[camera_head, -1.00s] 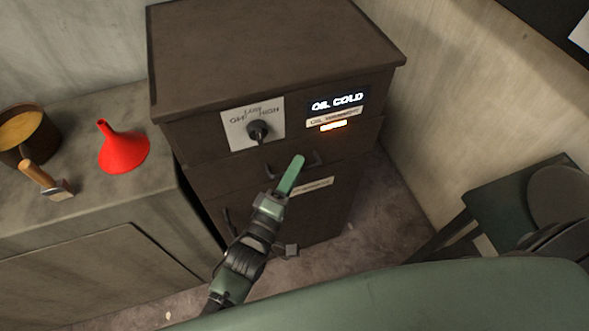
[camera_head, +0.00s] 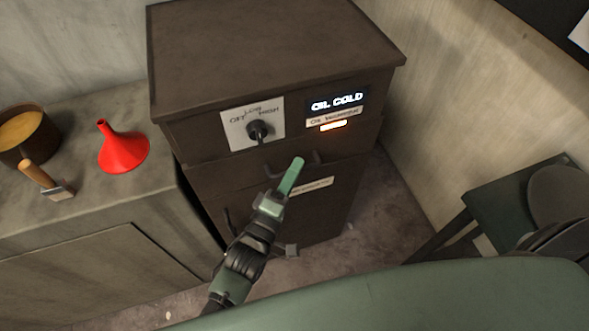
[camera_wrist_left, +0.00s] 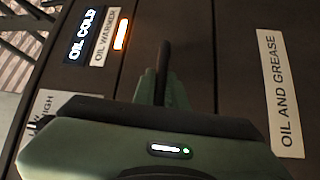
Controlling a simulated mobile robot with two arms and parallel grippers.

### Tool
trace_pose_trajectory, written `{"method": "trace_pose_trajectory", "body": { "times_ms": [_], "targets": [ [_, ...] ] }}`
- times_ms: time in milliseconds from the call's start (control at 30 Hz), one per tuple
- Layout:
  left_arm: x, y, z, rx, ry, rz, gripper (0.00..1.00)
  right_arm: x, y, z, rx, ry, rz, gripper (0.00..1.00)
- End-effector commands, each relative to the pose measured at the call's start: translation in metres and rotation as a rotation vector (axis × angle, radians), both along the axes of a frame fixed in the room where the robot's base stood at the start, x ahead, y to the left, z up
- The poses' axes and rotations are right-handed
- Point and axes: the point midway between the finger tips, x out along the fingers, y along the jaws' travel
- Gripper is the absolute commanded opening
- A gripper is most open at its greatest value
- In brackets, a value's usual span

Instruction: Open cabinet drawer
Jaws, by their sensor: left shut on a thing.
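The dark brown cabinet (camera_head: 270,55) stands in the middle of the head view. Its drawer front (camera_head: 222,180) is below the knob panel, and the drawer's dark bar handle (camera_head: 317,158) is partly hidden by my gripper. My left gripper (camera_head: 293,175) reaches up from below with its green fingers at this handle. In the left wrist view the handle (camera_wrist_left: 164,68) runs between the green fingers (camera_wrist_left: 161,90), which are shut on it. I cannot tell whether the drawer front stands out from the cabinet. My right gripper is not in view.
A knob panel (camera_head: 252,123) and a lit "OIL COLD" display (camera_head: 337,102) are above the drawer. A counter at left holds a red funnel (camera_head: 122,150), a brown pot (camera_head: 22,138) and a wooden-handled brush (camera_head: 45,180). A dark green stand (camera_head: 500,205) is at right.

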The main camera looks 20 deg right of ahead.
Motion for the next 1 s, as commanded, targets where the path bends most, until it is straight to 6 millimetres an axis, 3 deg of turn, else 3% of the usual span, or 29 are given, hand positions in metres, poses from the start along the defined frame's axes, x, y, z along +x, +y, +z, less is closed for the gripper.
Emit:
{"method": "trace_pose_trajectory", "body": {
  "times_ms": [767,1000],
  "targets": [
    [0.0,0.0,-0.001,0.002,0.002,0.0,0.0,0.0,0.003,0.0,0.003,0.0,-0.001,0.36],
    [-0.016,0.0,-0.001,0.002,0.006,0.0,0.0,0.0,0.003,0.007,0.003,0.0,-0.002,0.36]
  ]
}}
